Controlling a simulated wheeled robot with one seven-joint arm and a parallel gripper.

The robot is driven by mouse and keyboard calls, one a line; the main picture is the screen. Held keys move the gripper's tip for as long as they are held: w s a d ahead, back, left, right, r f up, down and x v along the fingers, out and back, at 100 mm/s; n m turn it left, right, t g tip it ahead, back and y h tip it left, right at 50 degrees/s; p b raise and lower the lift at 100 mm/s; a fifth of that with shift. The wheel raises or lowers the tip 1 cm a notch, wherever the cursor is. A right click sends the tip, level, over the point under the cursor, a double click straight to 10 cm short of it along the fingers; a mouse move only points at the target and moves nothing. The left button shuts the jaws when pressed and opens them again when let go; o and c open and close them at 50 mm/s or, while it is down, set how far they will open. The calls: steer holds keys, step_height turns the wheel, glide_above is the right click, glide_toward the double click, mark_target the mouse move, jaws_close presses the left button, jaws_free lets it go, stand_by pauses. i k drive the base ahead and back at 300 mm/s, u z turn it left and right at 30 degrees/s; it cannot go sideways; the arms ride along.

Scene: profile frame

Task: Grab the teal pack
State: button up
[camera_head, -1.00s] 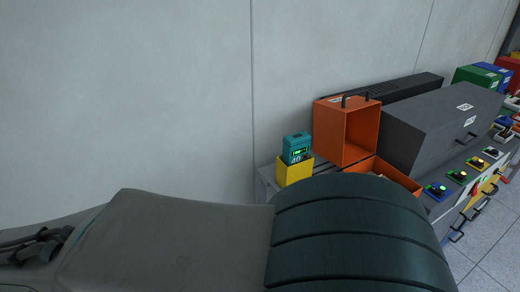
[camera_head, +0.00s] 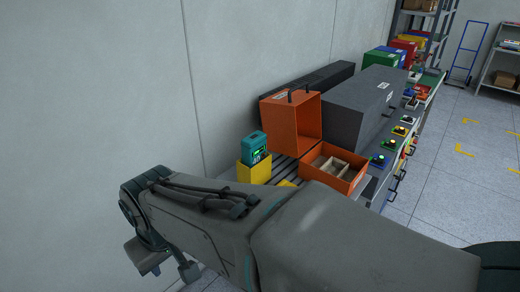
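The teal pack (camera_head: 254,148) is a small teal box with a dark, green-lit face. It sits upright on a yellow block (camera_head: 255,173) at the left end of the bench, near the wall. My arm crosses the lower part of the view in front of the bench. My gripper (camera_head: 169,266) is at the arm's left end, lower left of the pack and apart from it. Its two fingers point down with a gap between them and nothing seen in it. The arm hides part of the bench's front.
An open orange case (camera_head: 291,126) stands right of the pack, with an orange divided tray (camera_head: 350,184) in front. A grey cabinet (camera_head: 352,103) and several small button boxes follow along the bench. The wall (camera_head: 100,90) is close behind. Open floor (camera_head: 460,190) lies to the right.

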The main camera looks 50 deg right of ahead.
mark_target(255, 145)
steer(key=z, duration=0.3)
steer(key=i, duration=1.2)
steer(key=z, duration=2.05)
